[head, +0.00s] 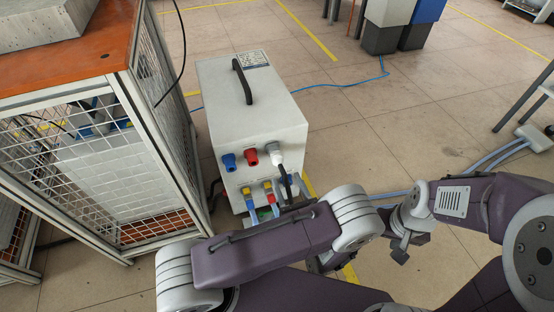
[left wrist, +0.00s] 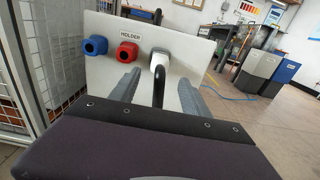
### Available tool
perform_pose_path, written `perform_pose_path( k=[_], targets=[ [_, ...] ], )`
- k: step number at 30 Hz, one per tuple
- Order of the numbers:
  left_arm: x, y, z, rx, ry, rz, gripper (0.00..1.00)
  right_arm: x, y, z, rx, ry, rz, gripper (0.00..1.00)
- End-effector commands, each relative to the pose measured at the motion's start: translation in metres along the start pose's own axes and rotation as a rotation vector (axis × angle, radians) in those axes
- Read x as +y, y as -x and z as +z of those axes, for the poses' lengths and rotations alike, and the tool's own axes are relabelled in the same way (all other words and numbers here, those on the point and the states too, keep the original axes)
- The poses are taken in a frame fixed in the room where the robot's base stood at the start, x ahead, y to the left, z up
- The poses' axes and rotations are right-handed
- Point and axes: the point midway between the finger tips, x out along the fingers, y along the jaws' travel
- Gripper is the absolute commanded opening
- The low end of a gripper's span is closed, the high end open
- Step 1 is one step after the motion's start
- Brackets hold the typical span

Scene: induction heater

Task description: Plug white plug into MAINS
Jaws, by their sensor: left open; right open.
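The white plug (head: 276,153) sits in the top row of the white box (head: 226,95), at the right of that row. It also shows in the left wrist view (left wrist: 159,60), with its black cable hanging down. My left gripper (left wrist: 158,88) is open; its two grey fingers point at the box, to either side of the plug and cable in the picture. Contact cannot be told. In the head view my left arm hides most of that gripper. My right gripper (head: 399,250) is open and empty, low at the right, well away from the box. No MAINS label is readable.
A blue plug (head: 229,162) and a red plug (head: 251,157) share the row, marked HOLDER (left wrist: 131,35). Coloured plugs (head: 268,190) fill a lower row, partly covered. A mesh cage (head: 100,150) stands close at left. The floor at right is mostly open, with hoses.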

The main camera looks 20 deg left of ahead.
Motion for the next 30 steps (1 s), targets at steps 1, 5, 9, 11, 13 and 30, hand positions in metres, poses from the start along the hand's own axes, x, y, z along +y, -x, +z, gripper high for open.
perform_pose_path(
  k=[1,5,9,11,13,30],
  targets=[
    [0.0,0.0,0.0,0.0,0.0,0.001,0.55,0.0,0.0,0.0,0.0,0.0,0.0,0.52],
    [0.001,-0.006,0.0,0.0,0.001,0.004,0.55,0.0,-0.001,0.0,0.0,0.0,0.0,0.52],
    [0.002,-0.024,-0.001,0.0,0.001,0.007,0.55,0.0,-0.005,0.001,0.0,0.0,0.0,0.52],
    [0.002,-0.034,-0.001,0.0,0.001,0.008,0.55,0.0,-0.006,0.001,0.0,0.0,0.0,0.52],
    [0.002,-0.044,-0.001,0.001,0.001,0.007,0.55,0.0,-0.008,0.001,0.0,0.0,0.0,0.52],
    [0.001,-0.091,0.0,0.0,0.001,0.003,0.55,0.0,-0.003,0.0,0.0,0.0,0.0,0.52]
  ],
)
